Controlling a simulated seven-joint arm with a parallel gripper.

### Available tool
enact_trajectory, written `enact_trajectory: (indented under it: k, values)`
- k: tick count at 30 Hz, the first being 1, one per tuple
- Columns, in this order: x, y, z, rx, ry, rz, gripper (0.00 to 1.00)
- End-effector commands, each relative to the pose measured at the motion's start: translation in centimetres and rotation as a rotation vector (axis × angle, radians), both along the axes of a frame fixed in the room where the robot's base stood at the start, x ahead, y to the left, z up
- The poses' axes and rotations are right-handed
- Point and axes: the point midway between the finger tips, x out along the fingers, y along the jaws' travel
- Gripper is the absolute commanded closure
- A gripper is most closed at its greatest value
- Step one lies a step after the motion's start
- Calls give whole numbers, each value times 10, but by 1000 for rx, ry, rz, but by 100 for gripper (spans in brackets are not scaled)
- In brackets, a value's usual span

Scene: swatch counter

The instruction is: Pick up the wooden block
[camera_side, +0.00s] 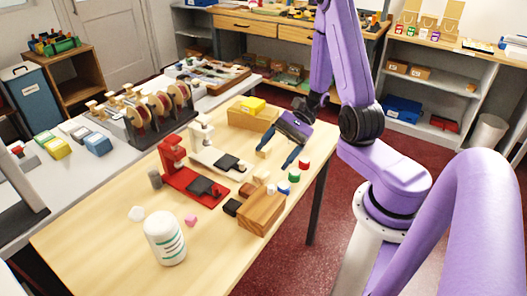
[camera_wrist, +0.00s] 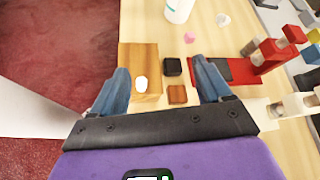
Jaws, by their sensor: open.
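My gripper (camera_side: 274,158) is open and empty above the right part of the table, pointing down toward the front; its blue fingers also show in the wrist view (camera_wrist: 161,66). A small brown wooden block (camera_wrist: 177,94) lies between the finger lines in the wrist view, below the fingers. It looks to be the tan block (camera_side: 260,180) in the side view, apart from my gripper. A larger wooden box-like block (camera_side: 262,212) stands beside it; it also shows in the wrist view (camera_wrist: 138,58), partly behind the left finger.
A black block (camera_wrist: 172,66) sits between the wooden pieces and the red device (camera_side: 178,172). Blue (camera_side: 282,187), green (camera_side: 294,175) and red (camera_side: 304,164) caps line the table's right edge. A white bottle (camera_side: 165,240) and pink cube (camera_side: 190,221) stand in front.

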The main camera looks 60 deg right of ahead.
Motion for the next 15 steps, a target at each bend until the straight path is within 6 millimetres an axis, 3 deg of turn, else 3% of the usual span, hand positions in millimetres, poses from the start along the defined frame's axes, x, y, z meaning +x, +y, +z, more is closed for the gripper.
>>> enact_trajectory:
  k: [7,15]
  values:
    - [14,-36,-16,102,49,-399,22]
    - [13,-81,-37,204,86,-829,22]
